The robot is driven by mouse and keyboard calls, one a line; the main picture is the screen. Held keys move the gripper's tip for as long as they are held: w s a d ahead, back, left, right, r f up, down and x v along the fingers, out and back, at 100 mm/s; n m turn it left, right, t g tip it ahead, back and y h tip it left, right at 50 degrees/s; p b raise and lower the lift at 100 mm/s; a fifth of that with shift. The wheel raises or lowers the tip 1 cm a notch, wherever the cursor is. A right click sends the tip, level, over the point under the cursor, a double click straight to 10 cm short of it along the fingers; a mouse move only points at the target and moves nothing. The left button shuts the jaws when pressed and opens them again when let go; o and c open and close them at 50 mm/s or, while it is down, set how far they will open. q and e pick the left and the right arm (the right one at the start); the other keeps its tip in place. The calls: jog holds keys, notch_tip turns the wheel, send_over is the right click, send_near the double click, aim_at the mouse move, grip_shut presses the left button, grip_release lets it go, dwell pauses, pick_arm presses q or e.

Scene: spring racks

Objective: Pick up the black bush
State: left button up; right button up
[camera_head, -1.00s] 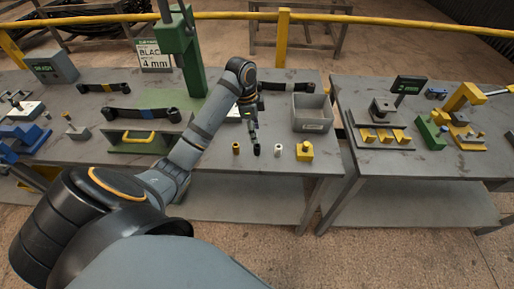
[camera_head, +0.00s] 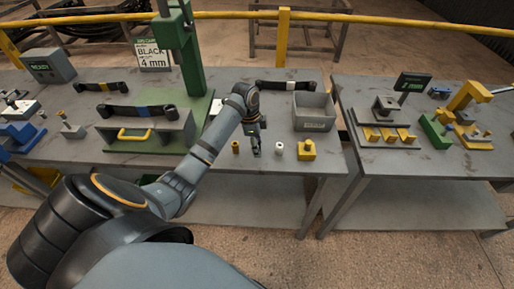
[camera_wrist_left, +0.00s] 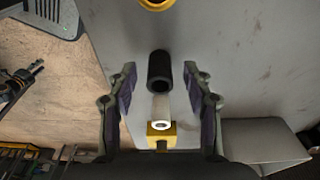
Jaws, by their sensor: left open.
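The black bush is a short dark hollow cylinder on the grey bench. In the left wrist view the black bush (camera_wrist_left: 160,70) stands between and beyond the two fingertips, with a gap on each side. My left gripper (camera_wrist_left: 160,82) is open, one finger on either side. In the head view my left gripper (camera_head: 256,146) points down over the bush, which it mostly hides there. Whether the fingertips are level with the bush is hard to tell. My right gripper is not in view.
A brass bush (camera_head: 235,147) stands left of the gripper. A white bush (camera_head: 279,149) and a yellow block (camera_head: 306,150) stand to its right. A grey bin (camera_head: 314,112) is behind them. A sign (camera_head: 152,54) reads BLACK 4 mm.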

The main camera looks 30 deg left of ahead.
pick_arm(q)
jog(key=shift+f, duration=0.2)
jog(key=c, duration=0.9)
jog(key=shift+r, duration=0.1)
jog(key=shift+c, duration=0.2)
notch_tip(320, 180, up, 4)
jog(key=p, duration=0.4)
jog(key=s+a+r+p, duration=0.4)
jog(key=s+r+p, duration=0.4)
jog(key=s+p, duration=0.5)
jog(key=shift+s+r+p, duration=0.15)
jog(key=shift+r+p, duration=0.25)
jog(key=shift+p, duration=1.25)
